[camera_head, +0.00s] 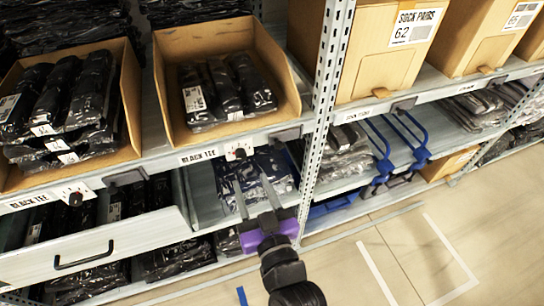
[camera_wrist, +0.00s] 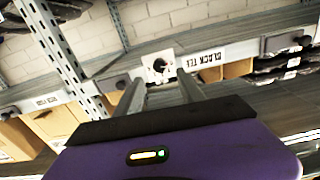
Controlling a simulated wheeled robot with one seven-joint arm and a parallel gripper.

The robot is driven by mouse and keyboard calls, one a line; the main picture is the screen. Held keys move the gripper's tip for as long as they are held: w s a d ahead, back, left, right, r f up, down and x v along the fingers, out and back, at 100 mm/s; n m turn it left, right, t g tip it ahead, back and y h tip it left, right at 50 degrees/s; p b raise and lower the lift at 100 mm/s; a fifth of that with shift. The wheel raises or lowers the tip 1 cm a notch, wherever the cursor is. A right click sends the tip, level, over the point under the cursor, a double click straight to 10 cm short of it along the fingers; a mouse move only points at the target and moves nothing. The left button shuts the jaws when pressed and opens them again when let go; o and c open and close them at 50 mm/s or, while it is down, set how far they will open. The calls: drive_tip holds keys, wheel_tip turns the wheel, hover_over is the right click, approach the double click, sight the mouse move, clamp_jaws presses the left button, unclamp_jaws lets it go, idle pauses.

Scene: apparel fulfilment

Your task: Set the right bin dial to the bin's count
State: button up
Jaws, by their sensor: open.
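The right bin (camera_head: 283,84) is a cardboard bin on the upper shelf with three black bagged packs (camera_head: 221,90) visible side by side. I cannot tell whether more lie beneath. Its dial (camera_head: 239,152), a dark knob on a white plate, is on the shelf edge below, right of a "BLACK TEE" label (camera_head: 198,156). The dial also shows in the wrist view (camera_wrist: 160,66), but its setting is too small to read. My purple gripper (camera_head: 253,188) is open and empty, below the dial and apart from it. In the wrist view its fingers (camera_wrist: 160,86) point towards the dial.
The left bin (camera_head: 133,95) holds several black packs, with another dial (camera_head: 76,197) below it. A white drawer (camera_head: 100,248) with a black handle stands out at lower left. A perforated upright (camera_head: 326,100) is right of the right bin. Floor is open at lower right.

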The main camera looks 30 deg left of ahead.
sight(242, 158)
drive_tip(key=shift+p+x, duration=0.35)
drive_tip(key=shift+x, duration=3.5)
drive_tip(key=shift+c, duration=0.3)
clamp_jaws()
